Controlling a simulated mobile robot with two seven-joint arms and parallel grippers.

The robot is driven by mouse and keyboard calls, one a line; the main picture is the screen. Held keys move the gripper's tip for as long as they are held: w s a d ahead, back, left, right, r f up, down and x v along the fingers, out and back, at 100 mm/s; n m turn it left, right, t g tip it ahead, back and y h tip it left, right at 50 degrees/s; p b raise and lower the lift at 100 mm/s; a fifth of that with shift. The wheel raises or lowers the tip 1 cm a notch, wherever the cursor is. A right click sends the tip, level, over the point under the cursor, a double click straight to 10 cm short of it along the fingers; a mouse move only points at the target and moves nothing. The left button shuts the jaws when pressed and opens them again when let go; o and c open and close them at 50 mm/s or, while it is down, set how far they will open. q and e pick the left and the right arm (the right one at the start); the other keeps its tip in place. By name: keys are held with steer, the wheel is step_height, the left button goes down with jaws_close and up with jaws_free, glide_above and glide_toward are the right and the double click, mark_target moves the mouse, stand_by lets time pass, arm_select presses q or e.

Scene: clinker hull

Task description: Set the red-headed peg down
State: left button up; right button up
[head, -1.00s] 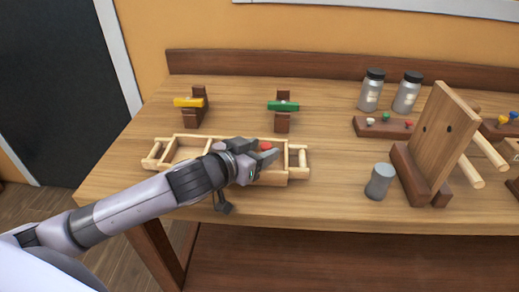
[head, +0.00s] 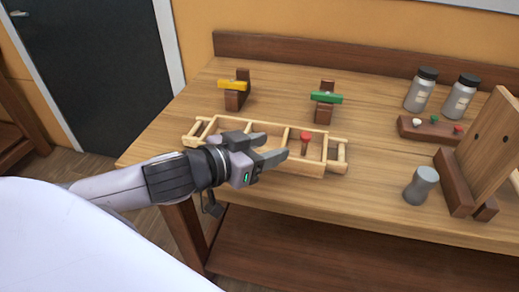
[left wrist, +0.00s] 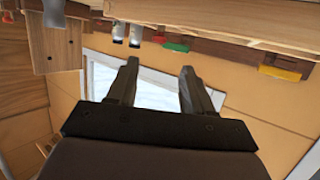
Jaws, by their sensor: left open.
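The red-headed peg (head: 305,139) stands in the right part of the wooden tray (head: 262,184) on the bench, head up and leaning slightly. Whether its lower end touches the tray floor is hard to tell. My left gripper (head: 284,149) is open and empty, just left of the peg and over the tray, apart from the peg. In the left wrist view its two fingers (left wrist: 155,85) are spread with nothing between them. The peg does not show clearly there. My right gripper is in neither view.
Behind the tray stand wooden blocks with a yellow bar (head: 233,85) and a green bar (head: 324,97). To the right are a grey cylinder (head: 420,187), an upright board (head: 490,150), two jars (head: 421,90) and a rack of small pegs (head: 431,130). Bare bench lies between tray and cylinder.

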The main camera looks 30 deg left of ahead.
arm_select(q)
steer(key=shift+v, duration=0.85)
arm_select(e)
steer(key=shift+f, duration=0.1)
arm_select(q)
steer(key=shift+s, duration=0.1)
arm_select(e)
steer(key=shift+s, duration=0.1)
